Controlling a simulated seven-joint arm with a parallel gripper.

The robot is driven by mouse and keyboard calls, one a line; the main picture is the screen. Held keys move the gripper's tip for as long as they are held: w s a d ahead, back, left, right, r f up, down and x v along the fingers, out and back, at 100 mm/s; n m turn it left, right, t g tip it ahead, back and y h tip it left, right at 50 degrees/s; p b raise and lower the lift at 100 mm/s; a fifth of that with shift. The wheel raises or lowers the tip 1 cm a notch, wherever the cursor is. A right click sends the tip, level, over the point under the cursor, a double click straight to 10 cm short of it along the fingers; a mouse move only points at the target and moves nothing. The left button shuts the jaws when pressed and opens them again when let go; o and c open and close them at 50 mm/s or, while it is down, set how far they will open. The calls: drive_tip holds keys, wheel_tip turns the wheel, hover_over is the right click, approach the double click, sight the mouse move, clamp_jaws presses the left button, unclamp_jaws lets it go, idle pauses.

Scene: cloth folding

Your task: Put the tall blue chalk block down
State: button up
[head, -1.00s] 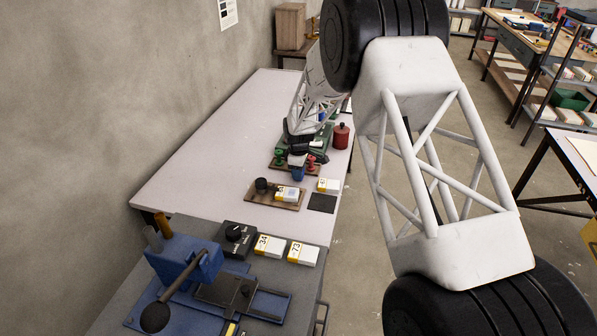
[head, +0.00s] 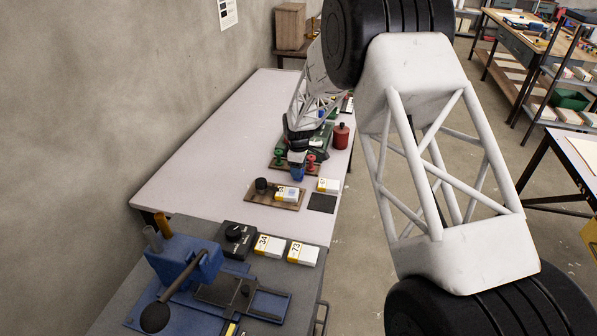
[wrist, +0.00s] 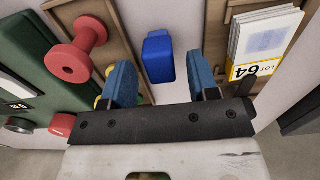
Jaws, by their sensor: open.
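The blue chalk block (wrist: 158,58) shows in the wrist view between and just beyond my finger pads, with a visible gap on each side. It stands by the edge of a brown wooden board (wrist: 122,45); whether its base rests on the board or on the table is hidden. My gripper (wrist: 166,66) is open, with blue pads on both fingers, and holds nothing. In the head view my gripper (head: 297,168) is small, low over the far table, and the block cannot be told apart from the blue pads there.
A red spool-shaped piece (wrist: 76,50) stands left of my gripper. A white card stack marked LOT 64 (wrist: 265,40) lies at the right. A green case (wrist: 35,75) is at the far left. A red canister (head: 341,135) stands near the table (head: 215,140) edge. The table's left part is clear.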

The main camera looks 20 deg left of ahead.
wheel_tip(320, 180, up, 10)
drive_tip(key=shift+r, duration=0.25)
idle(0.3)
idle(0.8)
drive_tip(key=s+d+r+m+t, duration=0.1)
drive_tip(key=s+d+r+m, duration=0.3)
drive_tip(key=s+d+r, duration=0.8)
drive_tip(key=s+d+r+m, duration=0.5)
drive_tip(key=s+d+r, duration=0.3)
drive_tip(key=d, duration=0.6)
drive_tip(key=s+d+m, duration=0.4)
drive_tip(key=s+d, duration=0.4)
drive_tip(key=s, duration=0.7)
drive_tip(key=s+d+r+m+t, duration=0.1)
drive_tip(key=s+d+m, duration=0.4)
drive_tip(key=s, duration=1.1)
drive_tip(key=d, duration=0.3)
drive_tip(key=shift+s+r+t, duration=0.2)
drive_tip(key=shift+t, duration=0.1)
